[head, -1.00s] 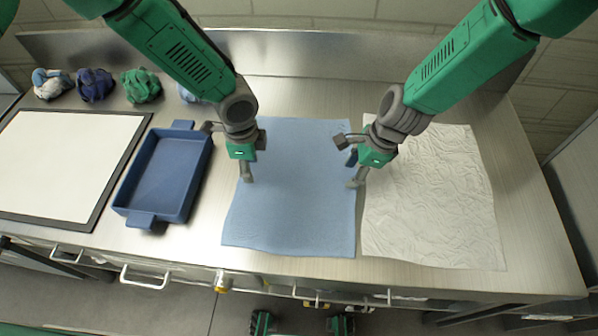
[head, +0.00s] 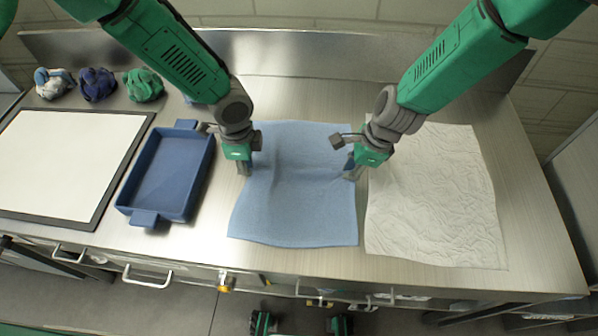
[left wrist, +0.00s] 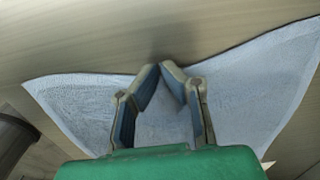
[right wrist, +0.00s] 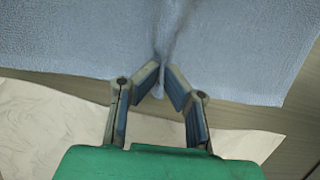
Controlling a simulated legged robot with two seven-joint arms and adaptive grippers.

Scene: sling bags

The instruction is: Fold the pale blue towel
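The pale blue towel (head: 295,210) lies on the metal worktop in the head view, with a raised crease running across it between my two grippers. My left gripper (head: 244,170) is at the towel's left edge; in the left wrist view its fingertips (left wrist: 162,75) close on the towel's edge. My right gripper (head: 349,174) is at the towel's right edge; in the right wrist view its fingertips (right wrist: 163,77) pinch a gathered bit of the towel (right wrist: 90,35). The towel's far part lies flat behind the grippers, partly hidden by them.
A wrinkled white sheet (head: 435,205) lies right beside the towel. A blue tray (head: 150,212) stands to the left, then a dark-framed white board (head: 55,165). Several crumpled cloths (head: 97,84) sit at the back left. A metal backsplash (head: 300,55) bounds the worktop behind.

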